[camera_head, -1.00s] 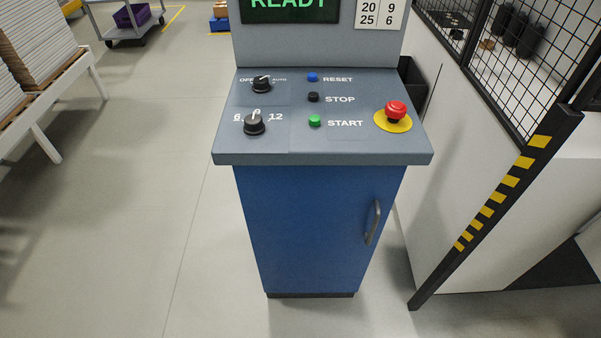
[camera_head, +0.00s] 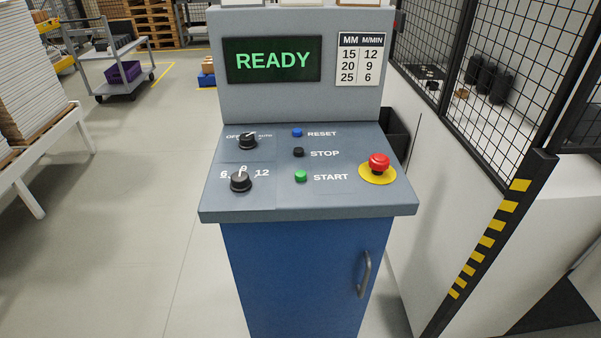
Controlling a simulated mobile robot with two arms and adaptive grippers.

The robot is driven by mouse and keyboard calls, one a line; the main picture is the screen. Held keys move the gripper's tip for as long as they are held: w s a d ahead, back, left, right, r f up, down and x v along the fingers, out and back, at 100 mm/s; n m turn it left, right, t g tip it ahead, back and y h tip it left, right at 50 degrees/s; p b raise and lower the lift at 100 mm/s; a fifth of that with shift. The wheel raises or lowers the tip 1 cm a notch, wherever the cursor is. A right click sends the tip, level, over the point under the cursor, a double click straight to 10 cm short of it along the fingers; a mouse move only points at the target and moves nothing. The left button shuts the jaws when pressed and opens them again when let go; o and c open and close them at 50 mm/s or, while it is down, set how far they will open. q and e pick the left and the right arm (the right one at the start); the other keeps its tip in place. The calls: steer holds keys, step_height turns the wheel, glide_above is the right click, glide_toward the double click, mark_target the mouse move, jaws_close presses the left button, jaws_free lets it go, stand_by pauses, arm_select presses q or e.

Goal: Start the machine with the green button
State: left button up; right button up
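The green START button (camera_head: 300,176) sits on the sloped grey top of the control console (camera_head: 330,203), left of its START label. Above it are the black STOP button (camera_head: 298,152) and the blue RESET button (camera_head: 297,132). The console's screen (camera_head: 272,60) reads READY in green. A red mushroom button (camera_head: 379,162) on a yellow disc is to the right. A mode knob (camera_head: 248,141) marked OFF and AUTO and a speed knob (camera_head: 240,180) marked 6, 9, 12 are on the left. Neither of my grippers is in view.
A black mesh fence (camera_head: 490,60) with a yellow-and-black striped post (camera_head: 485,245) stands to the right. A table with stacked panels (camera_head: 25,80) is at the left, and a grey cart (camera_head: 125,65) stands behind it. The floor left of the console is clear.

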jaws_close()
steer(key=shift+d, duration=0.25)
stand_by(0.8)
